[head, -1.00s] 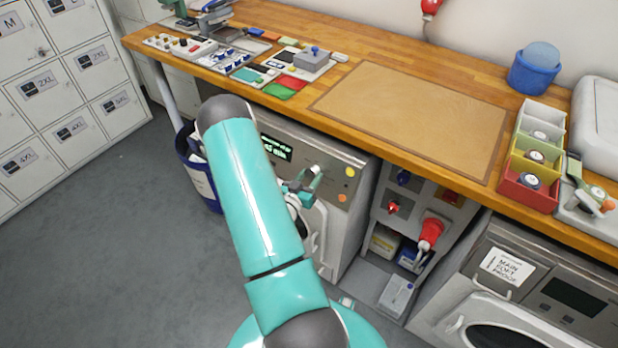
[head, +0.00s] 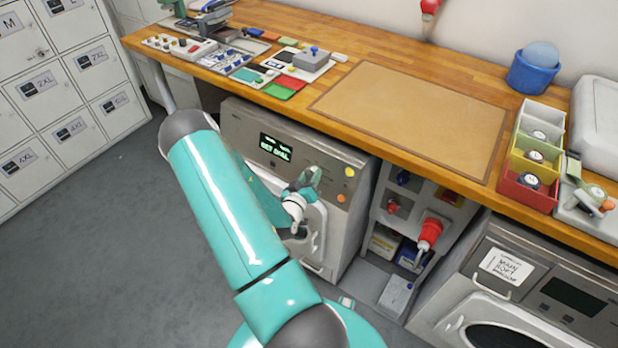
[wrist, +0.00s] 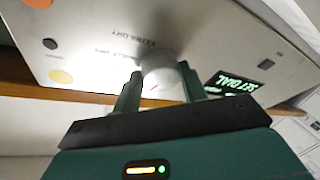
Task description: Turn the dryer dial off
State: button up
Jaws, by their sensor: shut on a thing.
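The dryer (head: 335,205) stands under the wooden counter, with a lit green display (head: 275,147) that seems to read "SET DIAL". My gripper (wrist: 160,88) is shut on the dial, one finger on each side. In the head view my gripper (head: 306,184) is at the panel and largely hides the dial.
Yellow and orange buttons (head: 349,172) sit right of the dial. The counter (head: 400,105) overhangs the dryer closely. A grey panel with a red plug (head: 430,234) stands right of it, then a second machine (head: 530,290) with a paper notice. Open floor (head: 90,250) lies left.

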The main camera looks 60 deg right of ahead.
jog(key=shift+n+t+y, duration=0.5)
jog(key=shift+n+y, duration=0.1)
jog(key=shift+n, duration=1.6)
jog(key=o, duration=1)
jog(key=shift+r, duration=0.1)
jog(key=shift+a, duration=0.1)
jog(key=v, duration=1.3)
jog(key=shift+s+a, duration=0.2)
jog(key=shift+a, duration=0.15)
